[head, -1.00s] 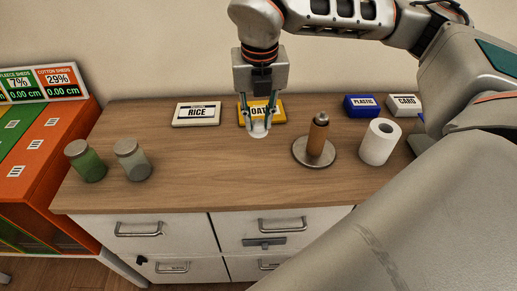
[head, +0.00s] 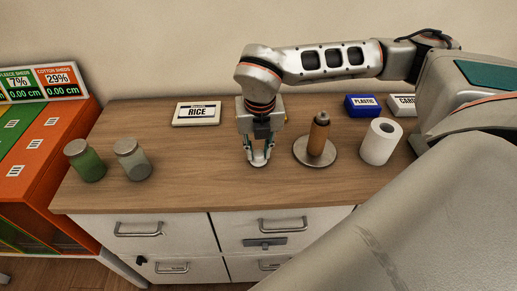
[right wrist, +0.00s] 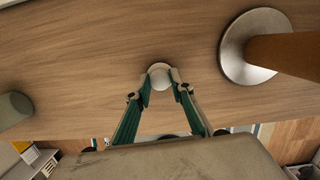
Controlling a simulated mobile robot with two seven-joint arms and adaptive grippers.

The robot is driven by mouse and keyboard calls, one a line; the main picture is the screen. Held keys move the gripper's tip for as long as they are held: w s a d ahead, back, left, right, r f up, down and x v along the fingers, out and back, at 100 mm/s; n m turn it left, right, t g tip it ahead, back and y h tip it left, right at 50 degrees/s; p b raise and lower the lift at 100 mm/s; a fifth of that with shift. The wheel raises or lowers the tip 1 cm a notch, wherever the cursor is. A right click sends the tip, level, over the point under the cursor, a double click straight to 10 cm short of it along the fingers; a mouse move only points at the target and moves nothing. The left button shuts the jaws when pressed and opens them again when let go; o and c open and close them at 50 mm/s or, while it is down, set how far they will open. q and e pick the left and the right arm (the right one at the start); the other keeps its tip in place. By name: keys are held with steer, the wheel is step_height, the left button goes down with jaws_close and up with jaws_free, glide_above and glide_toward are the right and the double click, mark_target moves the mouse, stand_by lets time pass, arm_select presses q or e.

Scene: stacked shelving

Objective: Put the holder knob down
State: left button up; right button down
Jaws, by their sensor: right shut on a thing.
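The holder knob, a small pale round piece (right wrist: 159,73), sits between the fingertips of my right gripper in the right wrist view. My right gripper (head: 259,160) is shut on it and points down over the middle of the wooden counter (head: 210,170). The knob is low, at or just above the surface; I cannot tell whether it touches. The wooden holder post on its round metal base (head: 315,158) stands upright to the right of the gripper, apart from it. My left gripper is not in view.
A paper roll (head: 380,142) stands right of the holder. Two jars, one green (head: 85,160) and one grey (head: 132,159), stand at the left. A RICE box (head: 197,114) and a blue PLASTIC box (head: 362,106) are at the back. Counter between jars and gripper is clear.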

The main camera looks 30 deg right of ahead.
mark_target(259, 163)
steer(key=shift+f, duration=0.15)
steer(key=c, duration=1.8)
jaws_free()
steer(key=shift+o, duration=0.2)
step_height(259, 163, up, 12)
steer(key=s, duration=0.1)
steer(key=shift+s+a, duration=0.3)
steer(key=shift+a, duration=0.1)
